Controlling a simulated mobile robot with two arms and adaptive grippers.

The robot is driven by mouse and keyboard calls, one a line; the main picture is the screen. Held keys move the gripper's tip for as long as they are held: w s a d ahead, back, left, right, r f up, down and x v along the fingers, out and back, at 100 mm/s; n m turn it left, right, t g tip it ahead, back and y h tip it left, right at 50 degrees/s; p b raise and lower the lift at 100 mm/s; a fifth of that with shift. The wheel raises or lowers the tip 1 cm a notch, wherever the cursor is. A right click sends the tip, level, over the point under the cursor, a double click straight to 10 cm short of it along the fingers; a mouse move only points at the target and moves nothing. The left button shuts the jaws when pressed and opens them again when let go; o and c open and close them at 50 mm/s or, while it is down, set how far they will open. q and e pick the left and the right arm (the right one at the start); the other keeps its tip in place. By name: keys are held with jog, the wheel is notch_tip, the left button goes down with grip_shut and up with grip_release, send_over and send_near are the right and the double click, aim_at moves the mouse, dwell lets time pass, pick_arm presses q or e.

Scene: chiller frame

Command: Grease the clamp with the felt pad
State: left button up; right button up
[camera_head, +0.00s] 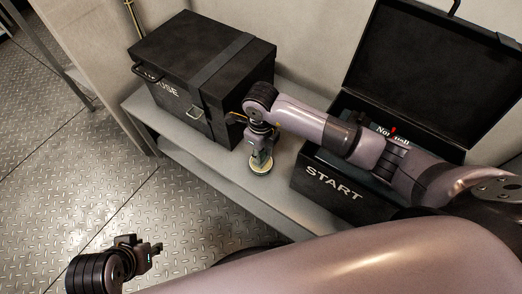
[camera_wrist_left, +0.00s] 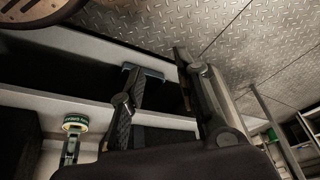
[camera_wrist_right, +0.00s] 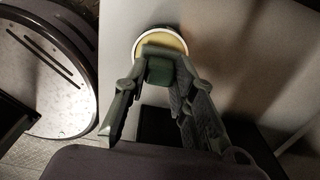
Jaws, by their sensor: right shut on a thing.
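My right gripper (camera_head: 261,153) points down over the bench. It is shut on a small dark green block, which looks like the felt pad (camera_wrist_right: 160,70). The pad is at a round tin (camera_head: 261,167) with a pale rim and yellowish contents; in the right wrist view the tin (camera_wrist_right: 171,34) lies right behind the fingertips. I cannot tell whether the pad touches the contents. My left gripper (camera_head: 150,250) is open and empty over the floor, left of the bench. I cannot make out the clamp.
A closed black case (camera_head: 180,90) with handle and strap stands on the grey bench (camera_head: 225,190), left of the tin. A black START box (camera_head: 325,185) with its lid (camera_head: 410,60) raised stands on the right. The metal floor (camera_head: 60,170) at left is clear.

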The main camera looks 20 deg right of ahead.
aim_at(261, 153)
pick_arm(q)
jog(key=shift+w+d+t, duration=0.3)
jog(key=shift+w+t, duration=0.1)
jog(key=shift+w, duration=0.45)
pick_arm(e)
jog(key=shift+f, duration=0.4)
dwell(0.8)
